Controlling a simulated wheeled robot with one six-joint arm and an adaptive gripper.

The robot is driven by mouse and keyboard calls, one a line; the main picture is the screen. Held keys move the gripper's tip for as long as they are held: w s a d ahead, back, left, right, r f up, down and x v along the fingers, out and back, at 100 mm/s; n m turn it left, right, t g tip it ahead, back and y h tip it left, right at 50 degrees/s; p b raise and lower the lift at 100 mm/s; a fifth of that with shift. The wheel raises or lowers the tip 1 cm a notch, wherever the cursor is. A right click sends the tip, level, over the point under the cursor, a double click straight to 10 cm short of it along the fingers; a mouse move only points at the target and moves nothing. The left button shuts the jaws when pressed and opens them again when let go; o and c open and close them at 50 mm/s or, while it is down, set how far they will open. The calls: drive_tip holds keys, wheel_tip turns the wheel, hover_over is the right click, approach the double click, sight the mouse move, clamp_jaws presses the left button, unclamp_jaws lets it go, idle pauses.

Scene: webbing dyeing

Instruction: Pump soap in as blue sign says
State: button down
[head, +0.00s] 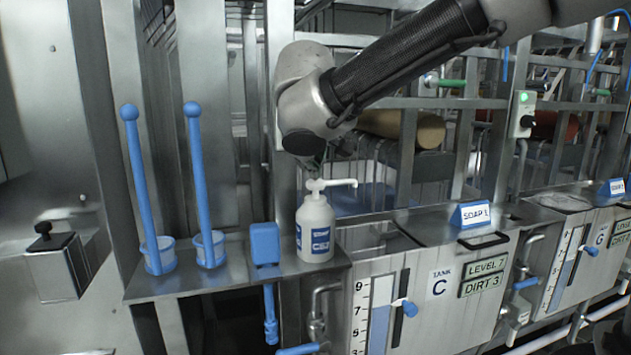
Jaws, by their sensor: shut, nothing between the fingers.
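A white pump bottle (316,228) with a blue label stands upright on the metal shelf at the left of tank C. Its white pump head (330,184) points its spout right, toward the tank's open top (378,236). A blue sign (475,214) reading "SOAP 1" stands on the tank's top, right of the opening. My gripper (318,163) is shut and empty, pointing down just above the pump head. It is small and dark here, and I cannot tell whether it touches the pump.
Two blue ball-topped rods (203,190) stand in cups left of the bottle, with a blue paddle-shaped tool (265,245) beside it. Plates on tank C read "LEVEL 7" and "DIRT 3" (484,282). A second tank (590,245) with its own blue sign (616,187) is at right.

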drive_tip(key=shift+f, duration=0.75)
idle(0.4)
drive_tip(key=shift+r, duration=1.45)
drive_tip(key=shift+r, duration=0.1)
drive_tip(key=shift+r, duration=2.4)
